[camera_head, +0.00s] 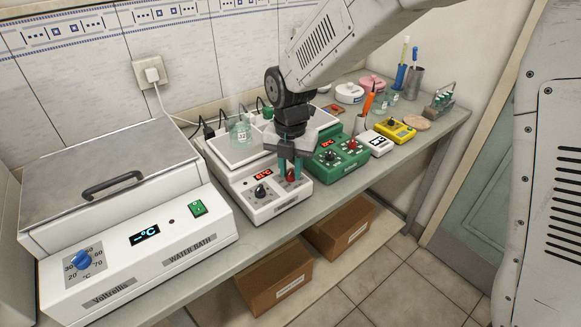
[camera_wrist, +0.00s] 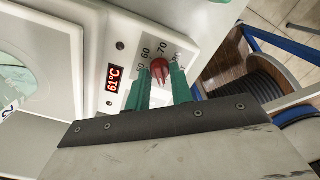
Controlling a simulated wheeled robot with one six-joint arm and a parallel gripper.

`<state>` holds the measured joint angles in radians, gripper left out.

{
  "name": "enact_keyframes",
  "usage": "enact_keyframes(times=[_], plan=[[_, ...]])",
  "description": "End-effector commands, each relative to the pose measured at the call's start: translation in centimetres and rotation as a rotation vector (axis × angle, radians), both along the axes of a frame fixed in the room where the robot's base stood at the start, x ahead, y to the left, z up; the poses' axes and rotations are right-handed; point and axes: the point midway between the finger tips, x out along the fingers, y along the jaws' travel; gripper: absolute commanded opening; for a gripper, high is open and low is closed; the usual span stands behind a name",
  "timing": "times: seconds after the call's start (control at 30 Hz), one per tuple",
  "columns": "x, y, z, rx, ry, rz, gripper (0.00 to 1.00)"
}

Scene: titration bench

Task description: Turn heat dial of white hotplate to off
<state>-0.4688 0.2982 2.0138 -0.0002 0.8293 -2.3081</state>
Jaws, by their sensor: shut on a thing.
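The white hotplate (camera_head: 236,187) stands on the bench with a red display (camera_head: 263,175), a black dial (camera_head: 262,191) and a red heat dial (camera_head: 292,175). The display reads 61°C in the wrist view (camera_wrist: 114,78). My gripper (camera_head: 290,170) reaches down over the right part of the hotplate's front panel. In the wrist view its green fingers (camera_wrist: 160,85) are shut on the red heat dial (camera_wrist: 159,67), one on each side. Scale numbers, including 60 and 70, show around the dial. The fingers hide part of the scale, and the dial's exact setting is unclear.
A glass beaker (camera_head: 239,133) with vapour above it stands on the white hotplate's top. A green hotplate (camera_head: 337,158) is close on the right, then a white device (camera_head: 375,143) and a yellow one (camera_head: 396,131). A large water bath (camera_head: 110,262) is at left.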

Motion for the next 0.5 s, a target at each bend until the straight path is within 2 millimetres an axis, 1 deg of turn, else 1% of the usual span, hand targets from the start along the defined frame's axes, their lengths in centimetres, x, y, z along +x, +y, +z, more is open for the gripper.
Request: enact_keyframes(times=[0.1,0.13,0.2,0.5], plan=[[0.1,0.18,0.17,0.004,-0.005,0.0,0.0],[0.09,0.18,0.16,0.004,-0.005,0.0,0.25],[0.07,0.16,0.15,0.003,-0.003,0.0,0.44],[0.05,-0.05,0.18,0.002,-0.002,-0.002,0.44]])
